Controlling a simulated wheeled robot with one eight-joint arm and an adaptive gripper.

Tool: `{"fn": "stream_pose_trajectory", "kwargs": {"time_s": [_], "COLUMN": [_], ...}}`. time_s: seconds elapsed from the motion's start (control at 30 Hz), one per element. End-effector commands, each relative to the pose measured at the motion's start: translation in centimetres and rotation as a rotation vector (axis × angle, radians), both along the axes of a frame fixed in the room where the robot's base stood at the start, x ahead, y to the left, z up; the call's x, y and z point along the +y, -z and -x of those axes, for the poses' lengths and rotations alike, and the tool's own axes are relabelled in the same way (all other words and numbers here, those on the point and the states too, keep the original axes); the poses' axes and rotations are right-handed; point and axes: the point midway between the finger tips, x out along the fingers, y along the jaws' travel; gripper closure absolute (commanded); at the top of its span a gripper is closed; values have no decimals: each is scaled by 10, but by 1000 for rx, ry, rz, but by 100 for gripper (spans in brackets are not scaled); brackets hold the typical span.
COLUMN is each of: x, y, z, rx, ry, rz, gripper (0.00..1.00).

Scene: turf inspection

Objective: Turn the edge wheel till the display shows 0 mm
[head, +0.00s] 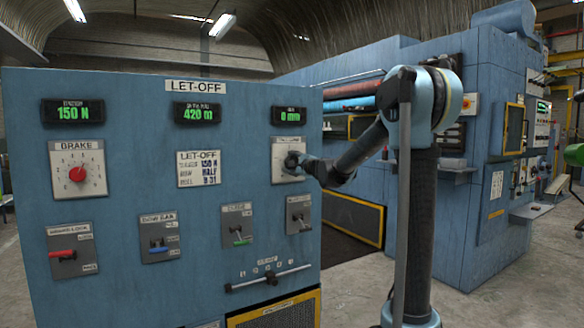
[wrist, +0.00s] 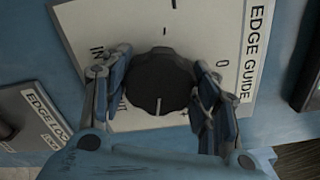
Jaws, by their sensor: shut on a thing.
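The edge wheel is a dark, scalloped round knob (wrist: 158,80) on a white plate (wrist: 100,25) marked EDGE GUIDE, IN and 0. A white line shows on the knob's lower part in the wrist view. My gripper (wrist: 157,88) has one finger on each side of the knob and is shut on it. In the head view my gripper (head: 296,161) reaches the wheel's plate (head: 288,177) from the right and hides most of the wheel. The display (head: 289,116) above it reads 0 mm in green; its small label is hard to read.
The blue LET-OFF panel (head: 120,215) also has a BRAKE dial (head: 77,174) with a red knob, two more displays reading 150 N (head: 73,112) and 420 m (head: 199,113), and several levers below. An EDGE LOCK plate (wrist: 40,115) lies near the gripper.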

Motion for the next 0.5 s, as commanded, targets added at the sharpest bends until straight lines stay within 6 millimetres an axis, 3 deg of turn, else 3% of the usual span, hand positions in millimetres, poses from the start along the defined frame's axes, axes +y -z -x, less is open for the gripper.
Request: {"fn": "stream_pose_trajectory", "kwargs": {"time_s": [0.5], "x": [-2], "y": [1], "z": [0], "rx": [53], "ry": [3], "rz": [-78], "gripper": [69]}}
